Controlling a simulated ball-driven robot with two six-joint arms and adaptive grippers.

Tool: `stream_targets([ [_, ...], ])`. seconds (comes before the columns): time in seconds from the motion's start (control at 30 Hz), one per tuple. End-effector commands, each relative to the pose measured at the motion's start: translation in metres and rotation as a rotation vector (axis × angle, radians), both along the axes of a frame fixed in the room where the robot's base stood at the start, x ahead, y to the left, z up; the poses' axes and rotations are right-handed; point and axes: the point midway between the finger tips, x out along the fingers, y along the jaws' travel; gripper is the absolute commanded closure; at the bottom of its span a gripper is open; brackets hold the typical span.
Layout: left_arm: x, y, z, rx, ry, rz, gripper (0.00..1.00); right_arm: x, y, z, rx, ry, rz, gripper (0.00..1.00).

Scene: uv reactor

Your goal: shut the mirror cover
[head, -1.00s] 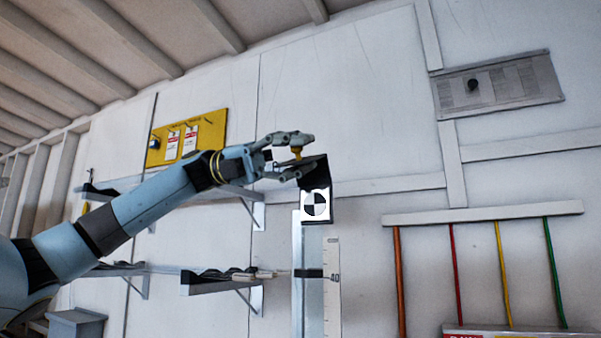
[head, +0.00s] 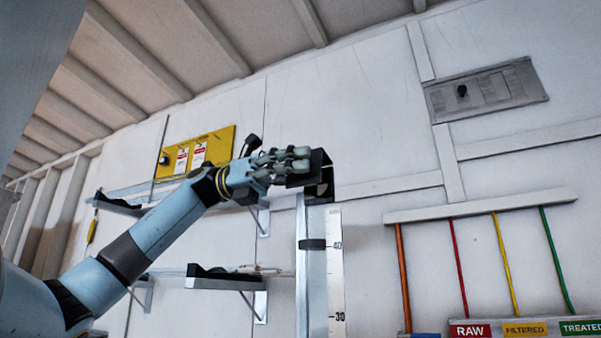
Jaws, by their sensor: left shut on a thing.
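The mirror cover (head: 300,181) is a black plate at the top of the upright post (head: 315,260), in the middle of the head view. Its black housing (head: 325,170) shows just to the right of my fingers. My left gripper (head: 298,158) comes in from the left and is shut on the cover, with its fingers across the upper part. The fingers hide the gripped part and most of the cover, so I cannot tell its exact angle. The black-and-white target is not visible. My right gripper is not in view.
A white scale (head: 336,275) runs down the post. A wall shelf (head: 225,282) is on the left below my arm, and a yellow board (head: 192,153) hangs behind it. Coloured pipes (head: 505,268) and a labelled panel (head: 526,329) are at the right.

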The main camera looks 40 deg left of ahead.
Motion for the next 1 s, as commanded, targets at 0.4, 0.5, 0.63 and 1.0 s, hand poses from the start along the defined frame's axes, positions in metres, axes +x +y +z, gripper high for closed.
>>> stream_targets([
  [0.4,0.004,0.0,-0.013,0.056,-0.153,-0.008,1.0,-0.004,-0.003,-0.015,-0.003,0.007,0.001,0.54],
  [0.5,0.004,0.0,-0.013,0.06,-0.165,-0.008,1.0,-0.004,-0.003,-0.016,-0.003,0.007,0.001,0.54],
  [0.63,0.004,0.0,-0.014,0.062,-0.17,-0.008,1.0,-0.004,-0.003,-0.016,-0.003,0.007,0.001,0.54],
  [1.0,0.004,0.0,-0.014,0.061,-0.169,-0.008,0.65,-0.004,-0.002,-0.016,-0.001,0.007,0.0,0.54],
])
